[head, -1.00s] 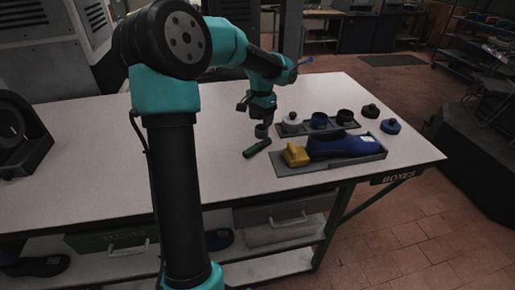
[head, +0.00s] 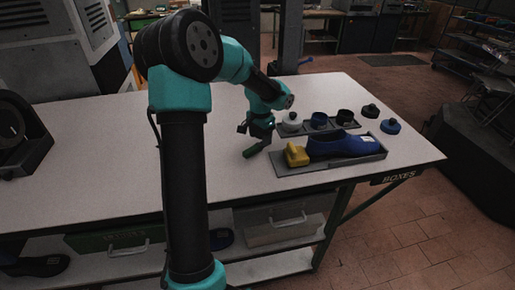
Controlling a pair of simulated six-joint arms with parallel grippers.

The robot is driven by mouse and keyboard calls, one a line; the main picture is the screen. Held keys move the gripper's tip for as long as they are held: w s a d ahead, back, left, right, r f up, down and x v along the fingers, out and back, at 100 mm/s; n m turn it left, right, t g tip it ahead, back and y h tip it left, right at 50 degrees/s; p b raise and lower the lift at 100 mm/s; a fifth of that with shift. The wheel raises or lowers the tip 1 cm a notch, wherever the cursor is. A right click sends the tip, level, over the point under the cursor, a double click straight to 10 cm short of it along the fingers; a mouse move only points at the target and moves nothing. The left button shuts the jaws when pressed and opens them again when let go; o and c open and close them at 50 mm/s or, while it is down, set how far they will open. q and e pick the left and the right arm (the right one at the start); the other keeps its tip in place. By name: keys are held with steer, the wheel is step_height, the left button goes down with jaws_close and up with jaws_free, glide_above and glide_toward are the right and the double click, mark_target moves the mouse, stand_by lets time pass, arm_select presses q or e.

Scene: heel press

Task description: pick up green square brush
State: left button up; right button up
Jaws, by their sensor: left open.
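The green brush (head: 251,152) lies on the white table, in front of the dark tray row. My left gripper (head: 264,141) comes down from above and is open over the brush. It covers the brush's right part, and I cannot tell whether the fingers touch it. My right gripper is not in view.
A dark tray (head: 347,160) right of the brush holds a blue shoe (head: 341,145) and a yellow block (head: 296,155). Behind it several round pots stand on another dark tray (head: 316,129). A blue round piece (head: 390,126) sits further right.

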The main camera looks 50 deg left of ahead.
mark_target(260, 143)
arm_select(q)
step_height(260, 143, down, 4)
steer(key=shift+a+r, duration=0.1)
steer(key=shift+r, duration=0.15)
steer(key=c, duration=1.1)
steer(key=shift+r, duration=0.1)
steer(key=shift+r, duration=1.75)
steer(key=s+d, duration=0.3)
steer(key=d, duration=0.1)
steer(key=s+d+r, duration=0.1)
steer(key=s+d, duration=0.6)
steer(key=d, duration=0.1)
steer(key=shift+s+d+r, duration=0.15)
steer(key=shift+s, duration=0.1)
